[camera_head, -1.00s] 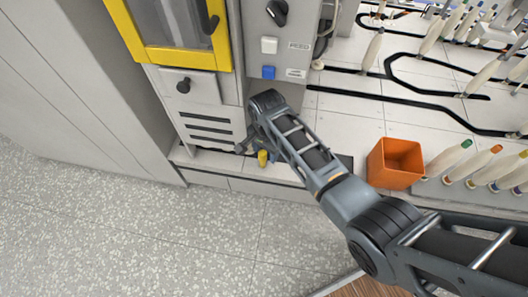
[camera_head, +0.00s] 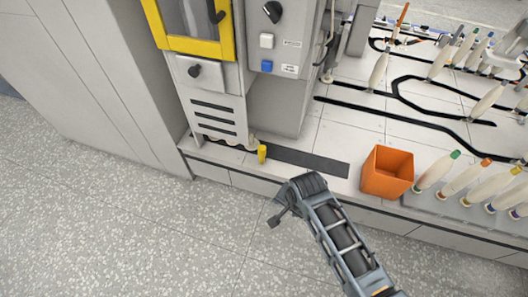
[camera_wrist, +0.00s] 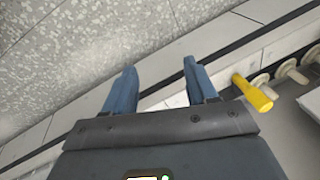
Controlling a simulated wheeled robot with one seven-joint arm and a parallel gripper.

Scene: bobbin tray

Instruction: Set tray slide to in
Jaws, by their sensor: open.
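A small yellow knob (camera_head: 262,154) stands low at the foot of the machine, on the pale ledge. It also shows in the wrist view (camera_wrist: 253,93), right of my fingers and apart from them. I cannot tell for sure that this is the tray slide's handle or how far in the slide is. A dark flat strip (camera_head: 305,161) lies along the ledge right of the knob. My gripper (camera_wrist: 159,68) is open and empty in the wrist view. In the head view it is over the floor in front of the ledge, mostly hidden by my wrist.
The machine has a yellow-framed window (camera_head: 190,45), a panel with a black knob (camera_head: 195,70) and a blue button (camera_head: 266,66). An orange bin (camera_head: 387,172) stands on the ledge at right, beside several bobbins (camera_head: 463,178). The floor (camera_head: 150,235) in front is clear.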

